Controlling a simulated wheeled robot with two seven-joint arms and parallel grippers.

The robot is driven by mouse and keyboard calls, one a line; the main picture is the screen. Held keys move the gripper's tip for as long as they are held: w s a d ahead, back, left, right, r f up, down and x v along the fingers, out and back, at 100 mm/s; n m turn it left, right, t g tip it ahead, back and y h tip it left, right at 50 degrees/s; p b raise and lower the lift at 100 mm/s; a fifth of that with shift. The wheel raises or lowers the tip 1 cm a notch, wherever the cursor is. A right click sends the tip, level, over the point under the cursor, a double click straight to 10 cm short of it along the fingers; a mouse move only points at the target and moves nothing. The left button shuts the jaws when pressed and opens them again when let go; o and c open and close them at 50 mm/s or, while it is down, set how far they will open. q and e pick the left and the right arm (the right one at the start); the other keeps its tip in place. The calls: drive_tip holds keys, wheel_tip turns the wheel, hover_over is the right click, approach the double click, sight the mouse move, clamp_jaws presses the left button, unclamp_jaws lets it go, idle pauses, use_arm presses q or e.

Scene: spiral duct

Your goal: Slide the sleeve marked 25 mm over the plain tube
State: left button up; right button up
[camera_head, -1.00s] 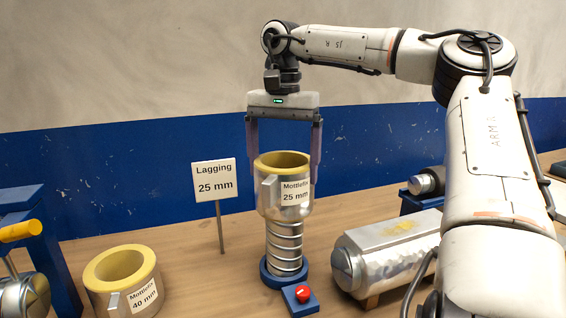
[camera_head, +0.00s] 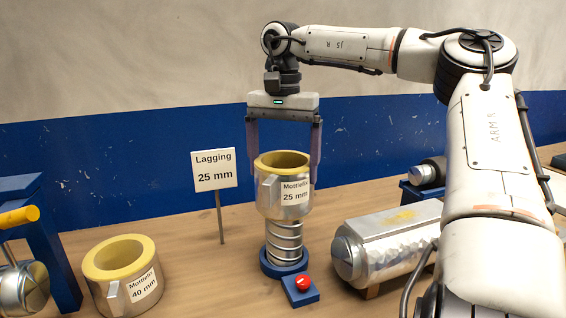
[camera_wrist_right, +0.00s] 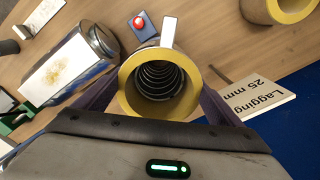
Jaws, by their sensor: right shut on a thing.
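The silver sleeve marked 25 mm (camera_head: 270,203), with a thick yellow lining, is upright between the fingers of my right gripper (camera_head: 284,178), which is shut on it. It sits around the upper part of the plain spiral tube (camera_head: 284,240); the tube's lower rings show below it, down to a round blue base (camera_head: 268,270). In the right wrist view I look down into the sleeve (camera_wrist_right: 130,82) and see the tube's rings (camera_wrist_right: 160,78) inside its bore. The tube's top edge is hidden in the head view. My left gripper is not in view.
A wider sleeve marked 40 mm (camera_head: 112,292) stands at left. A sign reading "Lagging 25 mm" (camera_head: 213,170) stands behind. A red button on a blue block (camera_head: 302,284) is close in front of the base. A silver cylinder (camera_head: 385,250) lies at right.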

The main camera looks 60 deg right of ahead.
sight(283, 218)
drive_tip(key=shift+f+b, duration=1.2)
drive_tip(key=shift+f, duration=1.45)
drive_tip(key=shift+f+b, duration=0.6)
drive_tip(key=shift+f, duration=0.75)
drive_tip(key=shift+f+b, duration=0.3)
drive_tip(key=shift+f, duration=0.35)
drive_tip(key=shift+f+b, duration=0.3)
drive_tip(key=shift+f, duration=0.3)
drive_tip(key=shift+f+b, duration=0.6)
drive_tip(key=shift+f, duration=0.65)
drive_tip(key=o, duration=0.9)
drive_tip(key=shift+r, duration=0.1)
